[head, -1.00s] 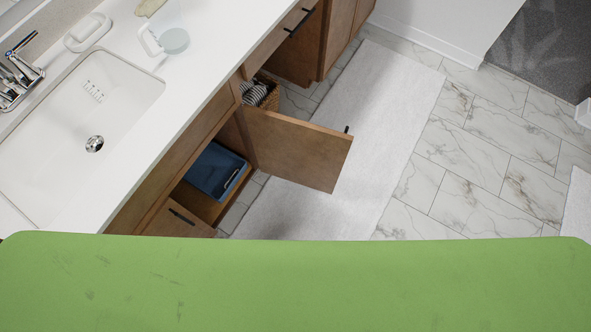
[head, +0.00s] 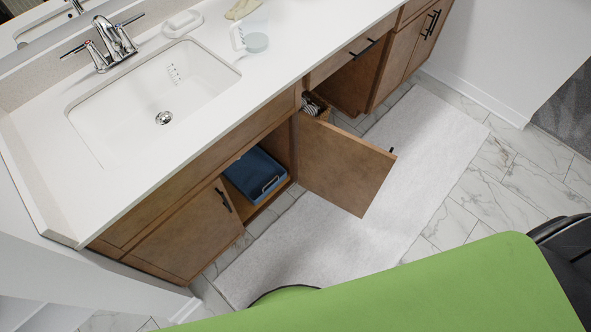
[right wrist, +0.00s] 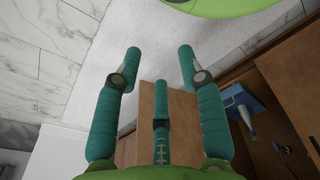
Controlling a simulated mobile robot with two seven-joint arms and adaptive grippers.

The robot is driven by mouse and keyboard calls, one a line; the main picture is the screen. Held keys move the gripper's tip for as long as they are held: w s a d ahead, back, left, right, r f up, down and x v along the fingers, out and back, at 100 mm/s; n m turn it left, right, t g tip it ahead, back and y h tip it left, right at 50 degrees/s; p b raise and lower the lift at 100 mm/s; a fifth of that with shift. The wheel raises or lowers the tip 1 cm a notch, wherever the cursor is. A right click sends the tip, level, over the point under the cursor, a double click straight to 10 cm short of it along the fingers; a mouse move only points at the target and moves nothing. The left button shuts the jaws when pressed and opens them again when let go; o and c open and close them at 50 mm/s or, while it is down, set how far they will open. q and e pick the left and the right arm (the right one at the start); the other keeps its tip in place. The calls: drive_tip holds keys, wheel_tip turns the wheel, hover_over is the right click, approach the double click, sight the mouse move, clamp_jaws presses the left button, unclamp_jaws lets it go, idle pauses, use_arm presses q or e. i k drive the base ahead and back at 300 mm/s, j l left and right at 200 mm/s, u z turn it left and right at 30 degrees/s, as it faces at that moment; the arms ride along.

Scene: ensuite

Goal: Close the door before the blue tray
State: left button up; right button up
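The wooden cabinet door (head: 345,165) stands wide open below the sink counter, swung out over the white mat. Its dark handle (head: 391,150) is at the outer edge. The blue tray (head: 256,172) lies inside the open cabinet, left of the door. In the right wrist view my right gripper (right wrist: 158,54) is open, its teal fingers spread with nothing between the tips. The door (right wrist: 148,105) appears behind and between the fingers there, apparently not gripped. The tray (right wrist: 242,100) shows partly at the right. My left gripper is out of view, and the head view shows neither gripper.
The white counter (head: 215,105) with its sink overhangs the cabinets. A closed cabinet door (head: 190,235) is left of the opening. The mat (head: 425,135) covers the marble floor in front.

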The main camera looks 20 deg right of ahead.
sight(346, 171)
drive_tip(key=u, duration=0.45)
drive_tip(key=l+u, duration=0.1)
drive_tip(key=u, duration=0.4)
drive_tip(key=l+u, duration=0.1)
drive_tip(key=u, duration=0.85)
drive_tip(key=k+l, duration=0.4)
drive_tip(key=l, duration=0.15)
drive_tip(key=k+l+u, duration=0.1)
drive_tip(key=k+l, duration=0.25)
drive_tip(key=l, duration=0.25)
drive_tip(key=k+l, duration=0.4)
drive_tip(key=l, duration=0.15)
drive_tip(key=u, duration=0.05)
